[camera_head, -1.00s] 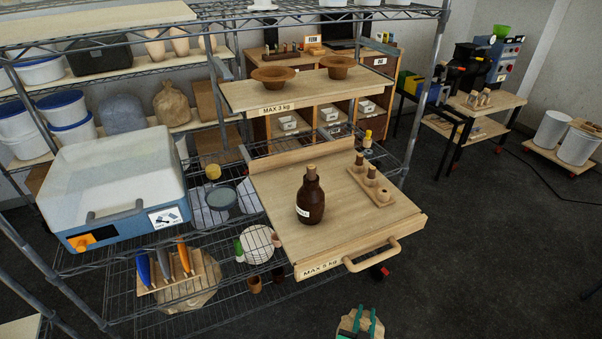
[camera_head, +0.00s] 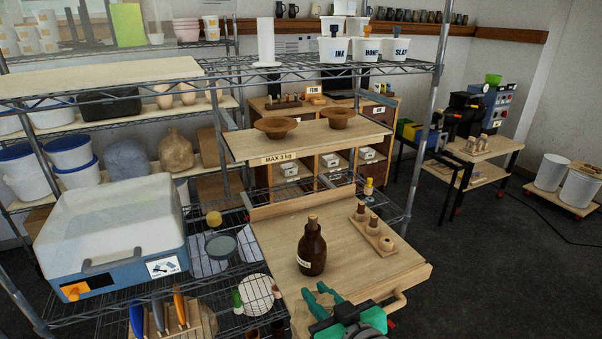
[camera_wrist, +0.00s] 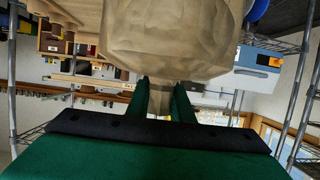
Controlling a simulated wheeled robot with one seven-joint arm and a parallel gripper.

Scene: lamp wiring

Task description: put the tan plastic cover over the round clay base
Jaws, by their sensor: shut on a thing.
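My gripper (camera_head: 319,293) shows at the bottom centre of the head view, over the front of the wooden pull-out tray. In the wrist view its green fingers (camera_wrist: 162,98) are shut on the narrow end of the crumpled tan plastic cover (camera_wrist: 180,38). The cover bulges out wide beyond the fingertips and fills the top middle of that view. I cannot make out the held cover in the head view. I cannot pick out the round clay base with certainty in either view.
A brown bottle (camera_head: 312,250) and a small wooden block with pegs (camera_head: 371,236) stand on the tray (camera_head: 345,265). Brown bowls (camera_head: 276,127) sit on the board above. A blue-and-white bin (camera_head: 112,235) is at left. A tan sack (camera_head: 176,150) rests on the rear shelf.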

